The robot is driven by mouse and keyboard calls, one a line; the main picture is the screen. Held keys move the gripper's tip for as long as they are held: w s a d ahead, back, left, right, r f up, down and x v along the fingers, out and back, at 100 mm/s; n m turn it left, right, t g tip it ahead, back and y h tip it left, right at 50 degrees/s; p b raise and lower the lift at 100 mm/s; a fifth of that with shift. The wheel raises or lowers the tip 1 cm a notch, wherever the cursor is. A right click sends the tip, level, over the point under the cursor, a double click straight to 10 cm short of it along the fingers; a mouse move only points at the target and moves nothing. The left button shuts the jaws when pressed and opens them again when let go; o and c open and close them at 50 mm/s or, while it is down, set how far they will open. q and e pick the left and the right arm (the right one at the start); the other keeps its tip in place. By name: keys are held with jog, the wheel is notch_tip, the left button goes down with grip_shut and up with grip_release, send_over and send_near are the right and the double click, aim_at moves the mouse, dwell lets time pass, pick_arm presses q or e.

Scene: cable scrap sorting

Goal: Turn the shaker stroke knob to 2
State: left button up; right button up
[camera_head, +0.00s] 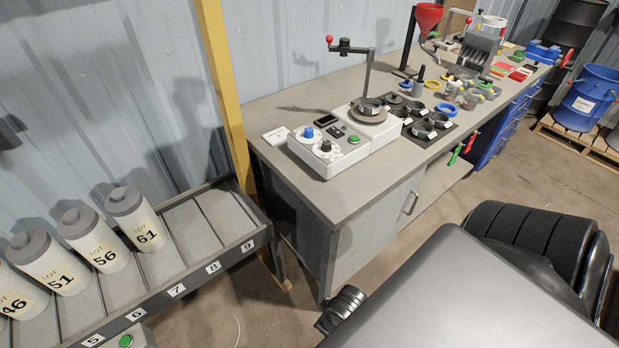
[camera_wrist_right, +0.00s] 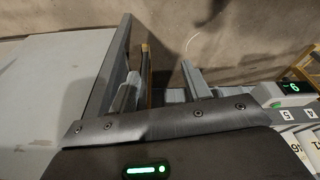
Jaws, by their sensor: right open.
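The shaker (camera_head: 345,140) is a pale grey unit on the left end of the workbench. A blue knob (camera_head: 308,132) and a black knob (camera_head: 325,146) sit on white dials on its control panel. The labels and settings are too small to read, so I cannot tell which knob is the stroke knob. A small dark display and a green button (camera_head: 354,140) are beside them. My right gripper (camera_wrist_right: 158,85) is open and empty in the right wrist view, over the floor and away from the shaker. My left gripper is not in view.
The grey workbench (camera_head: 290,93) carries a round sieve stack, black sieve pans, a red funnel and coloured rings. A rack (camera_head: 170,290) with white lot bottles stands at left. A yellow post (camera_head: 225,90) rises beside the bench. My dark body parts fill the lower right.

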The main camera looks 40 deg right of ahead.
jog(key=w+a+r+n+t+p, duration=0.1)
jog(key=w+r, duration=0.1)
jog(key=r, duration=0.5)
jog(key=w+a+r+n+t+p, duration=0.1)
jog(key=w+a+r+n+p, duration=0.15)
jog(key=r, duration=0.55)
jog(key=w+a+r+n+t+y, duration=0.1)
jog(key=w+a+r+n, duration=0.15)
jog(key=w+n, duration=0.45)
jog(key=w+a+r+n+t+y, duration=0.1)
jog(key=w+a+n+y, duration=0.1)
jog(key=w+a+n, duration=0.5)
jog(key=w+r+n+t+y, duration=0.1)
jog(key=w+r+n, duration=0.1)
jog(key=w+n, duration=0.5)
jog(key=n+g+h, duration=0.4)
jog(key=n+h, duration=0.1)
jog(key=n, duration=0.1)
send_near(309, 129)
jog(key=p+x, duration=0.2)
jog(key=x, duration=0.6)
jog(key=shift+w+f, duration=0.15)
jog(key=shift+f, duration=0.2)
